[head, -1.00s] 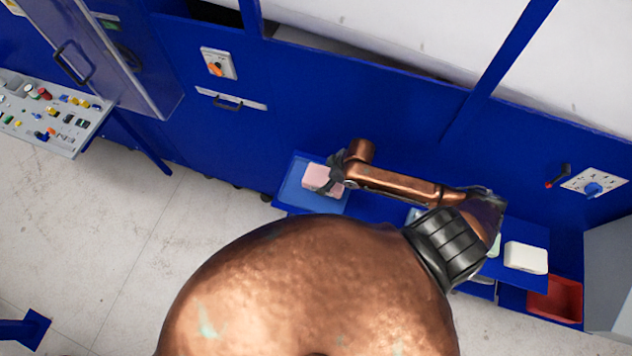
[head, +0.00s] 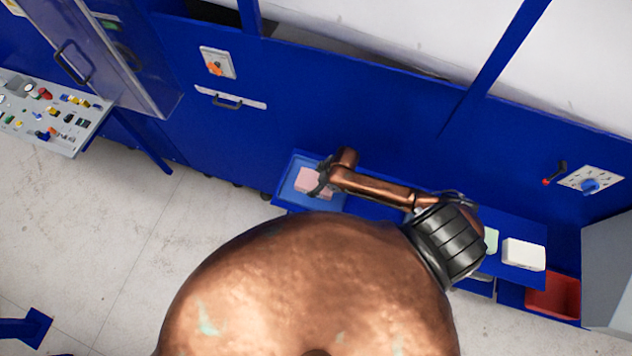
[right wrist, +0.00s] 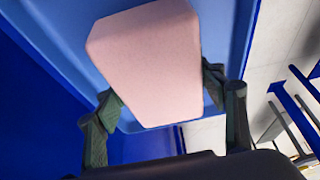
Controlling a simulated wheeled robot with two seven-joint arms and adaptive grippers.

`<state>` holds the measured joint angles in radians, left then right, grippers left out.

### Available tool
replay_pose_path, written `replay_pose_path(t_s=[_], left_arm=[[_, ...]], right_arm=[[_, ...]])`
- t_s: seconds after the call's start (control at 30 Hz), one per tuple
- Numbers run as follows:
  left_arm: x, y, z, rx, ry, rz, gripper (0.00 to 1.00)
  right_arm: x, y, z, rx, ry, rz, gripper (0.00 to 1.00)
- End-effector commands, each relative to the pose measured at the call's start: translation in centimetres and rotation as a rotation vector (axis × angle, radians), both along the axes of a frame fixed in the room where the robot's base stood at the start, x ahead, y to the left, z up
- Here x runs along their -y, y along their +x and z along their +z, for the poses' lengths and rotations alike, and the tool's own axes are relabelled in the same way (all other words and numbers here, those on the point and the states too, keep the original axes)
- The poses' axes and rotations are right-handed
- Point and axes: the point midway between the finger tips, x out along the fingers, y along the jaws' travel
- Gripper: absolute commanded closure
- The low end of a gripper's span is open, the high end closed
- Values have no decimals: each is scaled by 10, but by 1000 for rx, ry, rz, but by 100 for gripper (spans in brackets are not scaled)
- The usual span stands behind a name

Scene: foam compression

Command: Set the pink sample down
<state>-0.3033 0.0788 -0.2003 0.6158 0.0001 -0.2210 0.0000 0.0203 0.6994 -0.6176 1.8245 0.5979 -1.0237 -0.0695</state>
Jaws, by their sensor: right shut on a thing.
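The pink sample (head: 309,182) is a pale pink block at the left end of the blue shelf, over a lighter blue tray (head: 297,204). My right gripper (head: 322,186) is shut on it from the right side. In the right wrist view the pink sample (right wrist: 150,65) sits between the two dark fingers (right wrist: 160,100), with the blue tray (right wrist: 225,40) behind it. I cannot tell whether the block touches the tray. My left gripper is not in view.
A white block (head: 524,254) and a pale green block (head: 491,241) lie on the right part of the shelf (head: 515,275). A red bin (head: 553,296) is below. A blue machine wall (head: 350,110) stands behind. A control panel (head: 50,112) is at the left.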

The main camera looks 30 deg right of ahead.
Motion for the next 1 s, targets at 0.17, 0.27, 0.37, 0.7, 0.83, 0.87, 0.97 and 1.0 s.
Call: replay_pose_path(t_s=[0.17,0.27,0.37,0.7,0.83,0.87,0.97,1.0], left_arm=[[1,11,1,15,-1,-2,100],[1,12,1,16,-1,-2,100],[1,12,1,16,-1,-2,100],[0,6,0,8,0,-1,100],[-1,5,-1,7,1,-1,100],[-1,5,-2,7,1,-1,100],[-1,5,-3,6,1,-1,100],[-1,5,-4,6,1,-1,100]], right_arm=[[0,0,-1,0,0,0,25],[0,0,-1,0,0,0,19],[0,0,-1,0,0,0,18],[3,-3,11,1,-1,0,18],[9,-10,32,1,-2,2,18],[11,-12,38,2,-2,1,18],[16,-18,59,1,-2,2,18],[18,-20,66,2,-2,2,18]])
